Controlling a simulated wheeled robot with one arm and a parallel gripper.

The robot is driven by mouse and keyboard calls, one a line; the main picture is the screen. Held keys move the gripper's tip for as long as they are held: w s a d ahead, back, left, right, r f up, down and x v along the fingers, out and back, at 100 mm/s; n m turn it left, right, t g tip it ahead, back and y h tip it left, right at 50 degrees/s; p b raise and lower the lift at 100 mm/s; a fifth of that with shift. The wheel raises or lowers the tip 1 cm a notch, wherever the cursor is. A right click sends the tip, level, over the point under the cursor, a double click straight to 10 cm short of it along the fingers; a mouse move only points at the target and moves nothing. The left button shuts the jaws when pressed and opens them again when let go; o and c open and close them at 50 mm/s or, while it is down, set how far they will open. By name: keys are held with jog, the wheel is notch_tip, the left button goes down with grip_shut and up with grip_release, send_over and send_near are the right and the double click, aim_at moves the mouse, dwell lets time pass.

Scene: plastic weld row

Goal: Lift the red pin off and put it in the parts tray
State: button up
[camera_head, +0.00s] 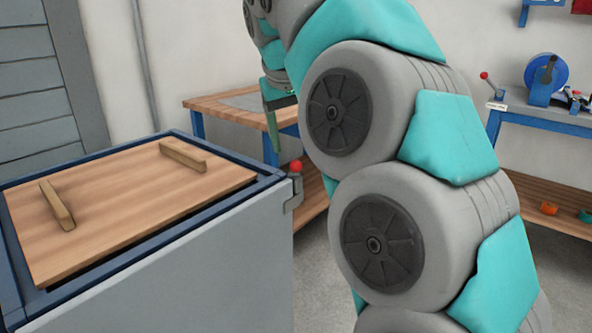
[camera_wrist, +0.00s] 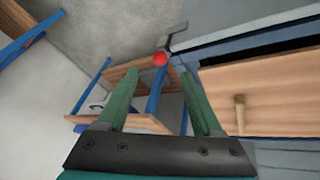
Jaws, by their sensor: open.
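The red pin shows as a red ball-shaped head (camera_head: 296,166) on a grey bracket at the right corner of the grey cabinet. Its shaft cannot be made out. In the wrist view the red pin (camera_wrist: 160,59) appears beyond and between my fingertips. My gripper (camera_wrist: 160,76) is open, with two green fingers apart and nothing between them. In the head view my gripper (camera_head: 274,130) is partly hidden by my arm and hangs above and a little left of the pin, apart from it. I cannot make out a parts tray in either view.
The cabinet (camera_head: 200,265) has a blue rim and a wooden lid (camera_head: 125,205) with two wooden bars. A blue-legged wooden bench (camera_head: 215,105) stands behind. At right another bench (camera_head: 545,115) holds a blue reel (camera_head: 541,78) and a red-knobbed lever (camera_head: 487,80).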

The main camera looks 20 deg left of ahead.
aim_at(296, 162)
jog(key=x, duration=0.6)
jog(key=shift+w+f, duration=0.1)
jog(key=shift+f, duration=0.2)
grip_shut()
dwell(0.4)
